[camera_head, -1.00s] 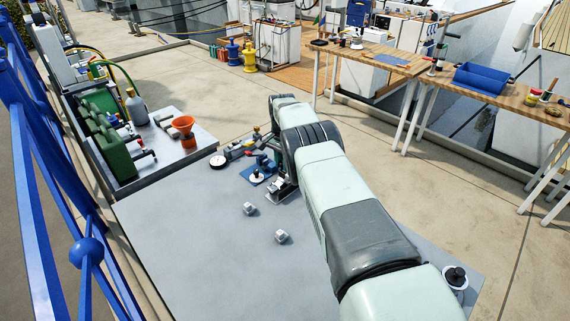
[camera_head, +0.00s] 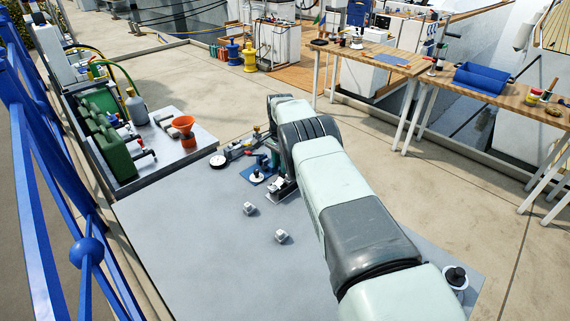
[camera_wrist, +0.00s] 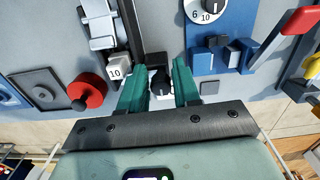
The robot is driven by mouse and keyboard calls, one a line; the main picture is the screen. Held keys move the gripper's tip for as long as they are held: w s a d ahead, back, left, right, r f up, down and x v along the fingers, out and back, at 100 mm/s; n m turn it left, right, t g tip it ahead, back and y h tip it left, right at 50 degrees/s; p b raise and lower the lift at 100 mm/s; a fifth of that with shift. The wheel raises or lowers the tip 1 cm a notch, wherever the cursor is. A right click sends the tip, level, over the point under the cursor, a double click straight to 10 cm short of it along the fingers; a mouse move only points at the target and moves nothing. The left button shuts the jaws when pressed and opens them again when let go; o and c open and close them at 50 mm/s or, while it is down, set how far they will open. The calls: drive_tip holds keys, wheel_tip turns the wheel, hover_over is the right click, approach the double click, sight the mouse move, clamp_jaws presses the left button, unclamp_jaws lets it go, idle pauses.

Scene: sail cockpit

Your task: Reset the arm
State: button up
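In the wrist view my gripper (camera_wrist: 160,75) shows two teal fingers standing apart, open. A small white block with a black knob (camera_wrist: 161,89) lies between and beyond them; there is no clear sign of a grip on it. In the head view my arm reaches over the grey worktop (camera_head: 190,240) toward its far end. The wrist hides most of the gripper there; a bit of teal shows beside the blue fixture (camera_head: 257,175).
Two small pale blocks (camera_head: 250,208) (camera_head: 282,236) stand on the worktop. The worktop's left front is clear.

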drive_tip(key=shift+w+d+r, duration=0.15)
drive_tip(key=shift+r, duration=1.45)
drive_tip(key=shift+w+d+r, duration=0.1)
drive_tip(key=shift+r, duration=1.45)
